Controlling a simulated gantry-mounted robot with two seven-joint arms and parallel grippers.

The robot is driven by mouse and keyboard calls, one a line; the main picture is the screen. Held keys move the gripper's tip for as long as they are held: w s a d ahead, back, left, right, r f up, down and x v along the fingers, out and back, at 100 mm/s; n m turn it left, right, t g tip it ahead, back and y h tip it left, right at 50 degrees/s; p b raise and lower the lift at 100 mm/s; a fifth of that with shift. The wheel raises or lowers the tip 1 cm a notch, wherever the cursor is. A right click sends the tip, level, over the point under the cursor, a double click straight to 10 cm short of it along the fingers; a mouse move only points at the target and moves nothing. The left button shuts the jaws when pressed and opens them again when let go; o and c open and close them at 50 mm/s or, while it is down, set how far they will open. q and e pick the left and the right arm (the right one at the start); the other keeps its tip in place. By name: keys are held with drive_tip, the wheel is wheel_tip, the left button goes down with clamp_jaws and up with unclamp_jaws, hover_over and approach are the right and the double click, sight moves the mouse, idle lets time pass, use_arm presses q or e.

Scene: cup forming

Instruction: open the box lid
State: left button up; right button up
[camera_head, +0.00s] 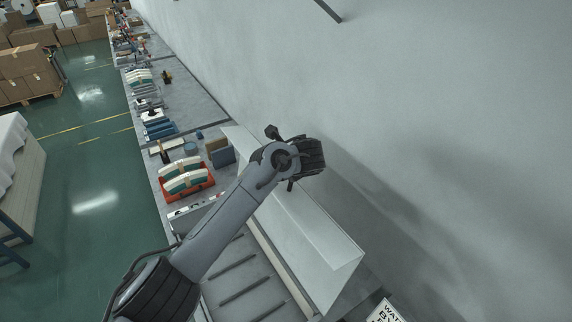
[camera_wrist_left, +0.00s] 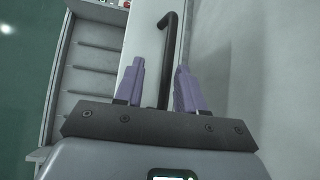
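The box lid is a long pale panel (camera_head: 318,245) along the wall in the head view. It also shows in the left wrist view (camera_wrist_left: 134,42). A black bar handle (camera_wrist_left: 172,35) stands on it, bent at its far end. My left gripper (camera_wrist_left: 160,66) is open, with one purple finger on each side of the handle in the picture. Gaps show between the handle and both fingers; contact is not visible. In the head view my left arm crosses over the lid, and its wrist hides the fingers and handle. My right gripper is in neither view.
A grey ribbed surface (camera_head: 236,284) lies left of the lid. Further up the bench are a red tray (camera_head: 206,188) with pale and green items, and several small containers. The wall (camera_head: 440,110) stands close on the right. Green floor (camera_head: 100,245) is open to the left.

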use_arm(q)
drive_tip(key=v, duration=0.4)
drive_tip(key=shift+s+b, duration=0.1)
drive_tip(key=shift+b, duration=0.2)
drive_tip(key=shift+v, duration=0.95)
